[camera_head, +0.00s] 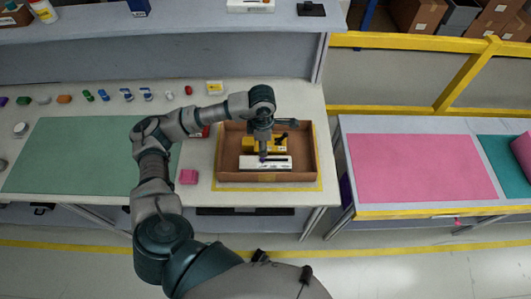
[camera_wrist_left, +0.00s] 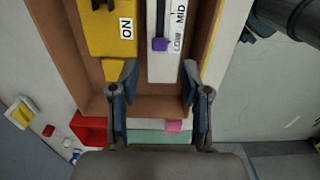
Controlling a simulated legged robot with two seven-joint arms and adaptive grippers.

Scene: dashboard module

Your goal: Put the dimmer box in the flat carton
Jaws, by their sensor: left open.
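The dimmer box (camera_head: 280,163) is white, with a dark slot and a purple slider knob. It lies in the flat carton (camera_head: 314,160), towards its near side. In the left wrist view the dimmer box (camera_wrist_left: 163,68) shows the words LOW and MID, and the brown carton wall (camera_wrist_left: 70,50) runs beside and below. My left gripper (camera_head: 263,156) is over the dimmer box inside the carton outline. In the left wrist view the open left gripper (camera_wrist_left: 155,82) has its fingers apart, with nothing held between them. My right gripper is not in view.
A yellow switch box (camera_head: 251,143) marked ON lies beside the dimmer box in the carton. A pink block (camera_head: 188,177) and a red container (camera_wrist_left: 88,129) are near the carton. The green mat (camera_head: 80,155) and the pink mat (camera_head: 420,167) are clear.

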